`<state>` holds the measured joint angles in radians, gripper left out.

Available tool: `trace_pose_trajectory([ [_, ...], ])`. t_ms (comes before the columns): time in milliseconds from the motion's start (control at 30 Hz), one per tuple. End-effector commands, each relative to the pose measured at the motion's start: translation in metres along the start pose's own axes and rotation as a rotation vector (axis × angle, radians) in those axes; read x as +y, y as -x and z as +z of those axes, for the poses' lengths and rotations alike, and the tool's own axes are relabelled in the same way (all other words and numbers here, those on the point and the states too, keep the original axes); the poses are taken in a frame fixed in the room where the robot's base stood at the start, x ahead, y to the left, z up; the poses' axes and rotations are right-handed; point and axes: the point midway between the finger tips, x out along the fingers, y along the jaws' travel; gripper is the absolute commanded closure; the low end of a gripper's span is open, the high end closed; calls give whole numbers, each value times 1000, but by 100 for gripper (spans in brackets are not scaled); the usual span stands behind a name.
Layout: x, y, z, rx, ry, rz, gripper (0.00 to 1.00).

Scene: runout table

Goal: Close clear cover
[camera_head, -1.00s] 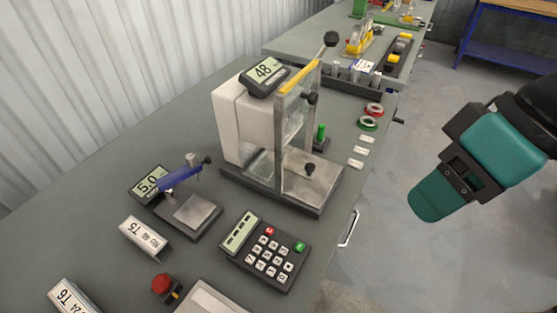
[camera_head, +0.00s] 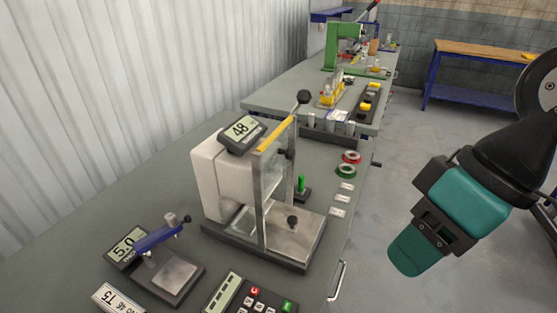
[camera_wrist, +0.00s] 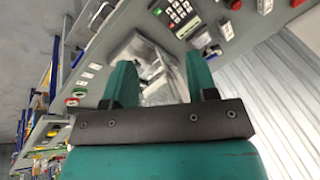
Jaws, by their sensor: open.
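A white machine (camera_head: 215,180) with a display reading 48 stands on the grey table. A clear cover (camera_head: 272,177) stands upright on it, in a grey frame with a yellow strip (camera_head: 275,134) along its top edge. A metal plate (camera_head: 296,230) with a black knob lies bare in front of it. My teal gripper (camera_head: 408,262) is to the right of the machine, beyond the table edge, apart from the cover. In the wrist view its two fingers (camera_wrist: 160,80) are spread with nothing held, and the machine shows blurred between and beyond them.
A black ball-ended lever (camera_head: 304,97) rises behind the cover. A green peg (camera_head: 301,184) and red and green rings (camera_head: 348,164) are to its right. A small scale (camera_head: 170,275) and a keypad (camera_head: 250,298) are in front.

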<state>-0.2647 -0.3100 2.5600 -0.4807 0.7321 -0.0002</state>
Motion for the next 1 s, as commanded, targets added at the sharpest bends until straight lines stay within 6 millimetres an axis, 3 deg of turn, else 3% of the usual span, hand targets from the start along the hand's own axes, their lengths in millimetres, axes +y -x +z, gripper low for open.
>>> trace_pose_trajectory([
  [33,0,0,0,0,0,0,54],
  [167,2,7,-14,1,25,7,84],
  [233,5,18,-35,2,65,19,100],
  [433,18,53,-134,-2,260,76,100],
  [633,26,69,-224,-5,442,127,100],
  [800,27,72,-264,-5,526,151,100],
  [1000,28,64,-273,-7,547,156,100],
])
